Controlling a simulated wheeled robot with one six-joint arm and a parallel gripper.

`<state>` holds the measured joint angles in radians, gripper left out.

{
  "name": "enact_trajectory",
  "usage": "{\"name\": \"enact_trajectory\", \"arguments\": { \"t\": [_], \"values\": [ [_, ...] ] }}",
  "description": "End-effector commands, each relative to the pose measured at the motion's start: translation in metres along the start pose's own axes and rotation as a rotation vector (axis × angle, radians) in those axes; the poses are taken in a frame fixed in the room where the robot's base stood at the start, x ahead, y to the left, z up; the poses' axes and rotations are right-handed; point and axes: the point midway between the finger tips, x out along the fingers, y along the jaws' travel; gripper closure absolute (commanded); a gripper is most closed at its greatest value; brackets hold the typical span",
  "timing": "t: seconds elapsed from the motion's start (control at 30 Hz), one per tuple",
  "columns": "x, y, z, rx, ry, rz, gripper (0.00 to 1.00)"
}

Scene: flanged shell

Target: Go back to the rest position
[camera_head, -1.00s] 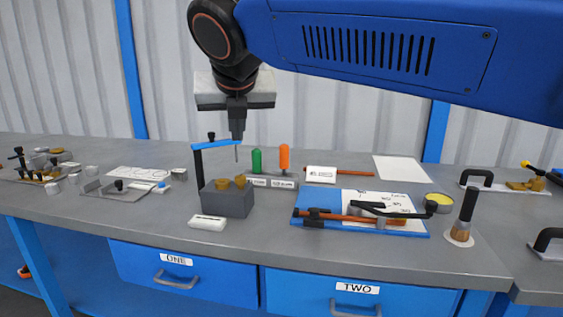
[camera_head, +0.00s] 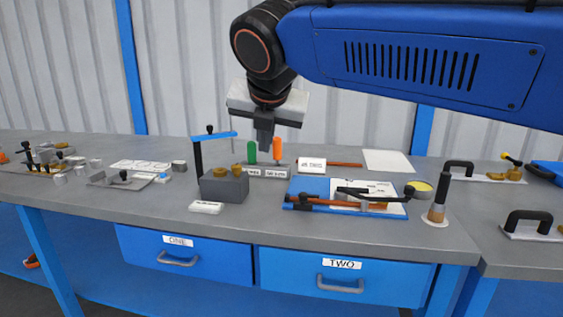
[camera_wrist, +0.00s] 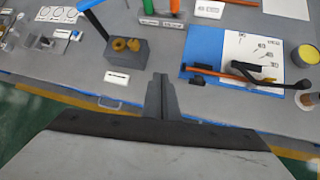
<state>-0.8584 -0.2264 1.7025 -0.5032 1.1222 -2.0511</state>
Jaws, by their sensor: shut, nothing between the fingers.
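My gripper (camera_head: 264,148) hangs below the blue arm in the head view, pointing down above the back middle of the bench. Its fingers are shut with nothing between them. In the wrist view my gripper (camera_wrist: 161,80) shows as closed fingers over the front part of the grey bench top. Behind and below it in the head view stand a green marker (camera_head: 251,152) and an orange marker (camera_head: 277,148) in a labelled holder. The gripper hides part of that holder.
A grey block (camera_head: 224,186) with brass pieces and a blue-armed post (camera_head: 198,157) stand left of the gripper. A blue board (camera_head: 310,187) with paper and tools lies right. A brush (camera_head: 438,200) stands upright near the right. Drawers ONE (camera_head: 177,252) and TWO (camera_head: 345,275) look closed.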

Motion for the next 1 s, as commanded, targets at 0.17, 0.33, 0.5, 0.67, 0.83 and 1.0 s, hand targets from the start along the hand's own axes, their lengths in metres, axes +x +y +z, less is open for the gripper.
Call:
{"name": "enact_trajectory", "arguments": {
  "t": [0.17,0.33,0.5,0.67,0.83,1.0],
  "values": [
    [0.009,-0.046,-0.007,0.216,0.022,-0.035,1.0],
    [0.021,-0.11,-0.025,0.548,0.044,-0.087,1.0],
    [0.032,-0.18,-0.056,0.955,0.054,-0.155,1.0],
    [0.039,-0.238,-0.094,1.344,0.044,-0.22,1.0],
    [0.044,-0.291,-0.14,1.756,0.015,-0.285,1.0],
    [0.05,-0.335,-0.192,2.166,-0.035,-0.35,1.0]
  ]
}}
